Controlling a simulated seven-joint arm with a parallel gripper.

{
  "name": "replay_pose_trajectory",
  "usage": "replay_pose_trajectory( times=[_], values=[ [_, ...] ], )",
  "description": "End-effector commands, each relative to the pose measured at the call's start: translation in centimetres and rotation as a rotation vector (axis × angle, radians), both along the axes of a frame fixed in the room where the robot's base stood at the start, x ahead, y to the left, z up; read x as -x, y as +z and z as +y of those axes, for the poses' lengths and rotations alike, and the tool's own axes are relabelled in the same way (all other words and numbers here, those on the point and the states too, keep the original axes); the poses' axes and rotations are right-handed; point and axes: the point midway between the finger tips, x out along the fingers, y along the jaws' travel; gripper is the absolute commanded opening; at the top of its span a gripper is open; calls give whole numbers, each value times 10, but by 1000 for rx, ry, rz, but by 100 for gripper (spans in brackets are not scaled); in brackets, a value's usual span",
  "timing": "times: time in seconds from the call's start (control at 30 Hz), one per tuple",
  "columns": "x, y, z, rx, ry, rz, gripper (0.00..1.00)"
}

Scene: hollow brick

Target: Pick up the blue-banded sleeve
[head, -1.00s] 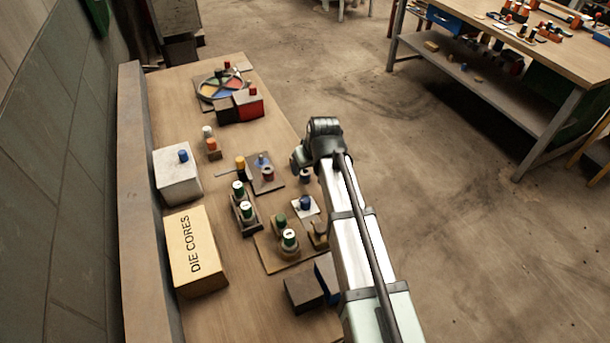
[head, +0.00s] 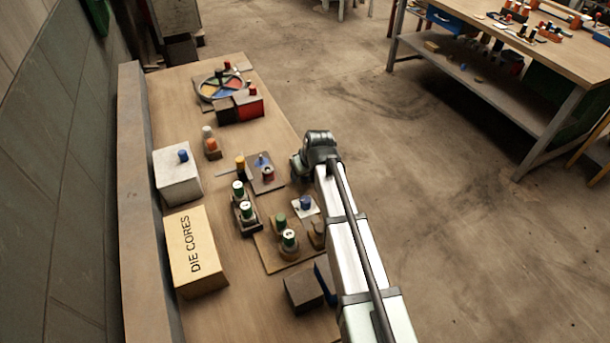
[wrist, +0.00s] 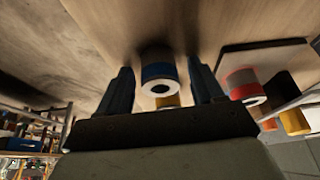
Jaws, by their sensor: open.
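The blue-banded sleeve (wrist: 158,72), a short upright cylinder with a dark blue band and a pale ring end with a dark hole, stands on the wooden bench in the wrist view. My gripper (wrist: 160,66) is open, with one dark finger on each side of the sleeve. Gaps show between sleeve and fingers, so I see no grip. In the head view my gripper (head: 297,170) is low at the bench's right edge, and my arm hides the sleeve there.
A red-banded piece (wrist: 243,84) stands close by on a dark plate (head: 268,186). A white plate with a blue peg (head: 306,202) and a board with green-topped pieces (head: 288,239) lie nearer. A DIE CORES box (head: 196,255) stands left.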

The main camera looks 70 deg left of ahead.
Motion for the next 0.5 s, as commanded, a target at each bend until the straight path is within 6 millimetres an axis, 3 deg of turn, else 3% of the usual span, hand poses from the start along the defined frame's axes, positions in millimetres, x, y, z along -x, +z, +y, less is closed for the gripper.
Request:
replay_pose_trajectory(
  times=[0.07, 0.5],
  values=[
    [0, 0, 0, 0, 0, 0, 67],
    [0, 1, 0, 0, 0, 0, 25]
  ],
)
